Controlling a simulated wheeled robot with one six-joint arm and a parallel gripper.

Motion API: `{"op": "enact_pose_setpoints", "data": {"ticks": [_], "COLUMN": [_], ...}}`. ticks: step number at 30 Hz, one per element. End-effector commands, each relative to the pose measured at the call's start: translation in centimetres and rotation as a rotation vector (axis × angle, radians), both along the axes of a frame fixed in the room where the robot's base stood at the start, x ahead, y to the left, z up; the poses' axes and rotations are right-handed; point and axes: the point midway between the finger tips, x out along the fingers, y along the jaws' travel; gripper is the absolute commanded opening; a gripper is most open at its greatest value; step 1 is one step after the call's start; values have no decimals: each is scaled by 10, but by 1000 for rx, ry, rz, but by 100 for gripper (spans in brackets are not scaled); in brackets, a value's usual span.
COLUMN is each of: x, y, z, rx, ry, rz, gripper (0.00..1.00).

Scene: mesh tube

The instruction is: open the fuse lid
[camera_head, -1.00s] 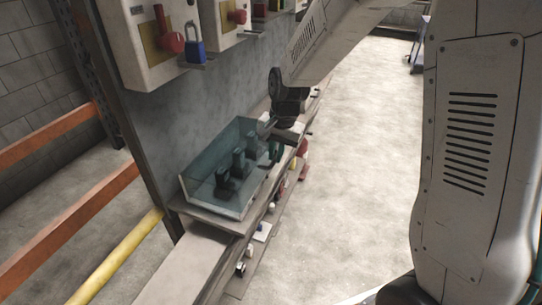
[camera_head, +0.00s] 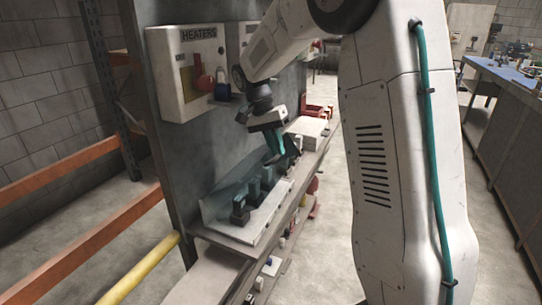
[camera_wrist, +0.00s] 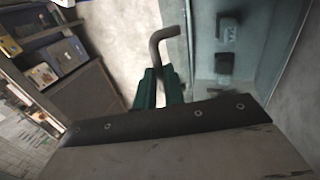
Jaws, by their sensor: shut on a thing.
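The fuse box (camera_head: 262,222) sits on the ledge against the grey panel, with several dark fuses (camera_head: 254,188) standing in it. Its clear fuse lid (camera_head: 228,190) looks tilted up toward the panel, its front apart from the base; the exact angle is hard to tell. My gripper (camera_head: 274,152) is above the back end of the box, its green fingers pointing down. In the wrist view my gripper (camera_wrist: 158,76) is shut on the lid's bent grey handle (camera_wrist: 161,42), beside the clear lid (camera_wrist: 270,45). The gripped part of the handle is hidden between the fingers.
A HEATERS switch box (camera_head: 188,75) with a red switch and blue padlock hangs on the panel above. Orange rails (camera_head: 85,233) and a yellow pipe (camera_head: 140,272) are at left. A workbench (camera_head: 510,100) stands at far right. Floor is clear right of the ledge.

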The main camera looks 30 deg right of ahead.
Motion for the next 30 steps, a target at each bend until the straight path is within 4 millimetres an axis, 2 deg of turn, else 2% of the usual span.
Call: {"op": "enact_pose_setpoints", "data": {"ticks": [16,17,18,19,30], "x": [6,6,6,6,5], "y": [4,4,4,3,1], "z": [3,3,3,3,4], "rx": [6,6,6,5,3], "ry": [-11,-11,-11,-10,-6], "rz": [2,2,2,2,-1], "gripper": [0,19,30,33,33]}}
